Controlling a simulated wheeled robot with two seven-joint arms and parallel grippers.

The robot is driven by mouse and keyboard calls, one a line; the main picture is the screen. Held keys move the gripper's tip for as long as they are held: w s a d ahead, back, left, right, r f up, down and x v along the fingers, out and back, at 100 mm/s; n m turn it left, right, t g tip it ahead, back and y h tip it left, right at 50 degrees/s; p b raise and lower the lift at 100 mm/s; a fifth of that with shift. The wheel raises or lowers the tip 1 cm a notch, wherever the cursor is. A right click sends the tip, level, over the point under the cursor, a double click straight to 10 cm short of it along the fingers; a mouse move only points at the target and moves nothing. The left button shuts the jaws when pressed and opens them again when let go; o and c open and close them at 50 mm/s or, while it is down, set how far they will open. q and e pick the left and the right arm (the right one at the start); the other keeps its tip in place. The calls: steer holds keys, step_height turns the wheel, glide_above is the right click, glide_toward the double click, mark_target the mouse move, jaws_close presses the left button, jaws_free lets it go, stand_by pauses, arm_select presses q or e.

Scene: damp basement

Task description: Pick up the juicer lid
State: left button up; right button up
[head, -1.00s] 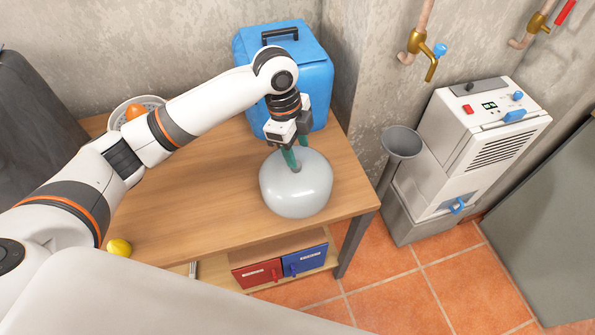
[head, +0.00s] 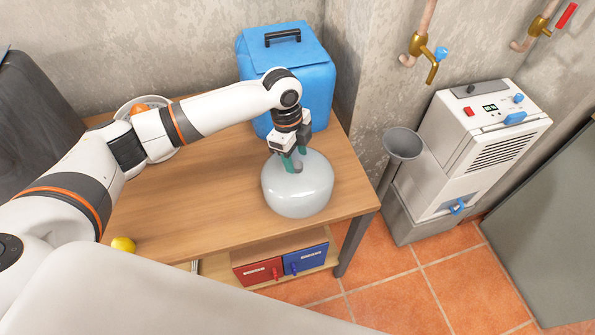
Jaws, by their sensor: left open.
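A glossy pale grey, rounded body (head: 298,192) stands on the right part of the wooden table (head: 190,205). It appears to be the juicer with its lid; no seam between the two can be made out. My left gripper (head: 294,163) points down over the top of this body, its green fingers open. The fingertips are at or just above its upper surface and hide part of the top. I cannot tell whether they touch it or stand around a knob. My right gripper is not in view.
A blue cooler bag (head: 300,70) stands close behind the gripper. A white bowl with orange fruit (head: 137,108) is at the back left, and a lemon (head: 123,244) is at the front left. Red (head: 258,273) and blue (head: 305,260) boxes sit on the lower shelf. The table's middle is clear.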

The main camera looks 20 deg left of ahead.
mark_target(298, 176)
arm_select(q)
steer(key=shift+d+f, duration=0.2)
steer(key=shift+f, duration=1.05)
jaws_close()
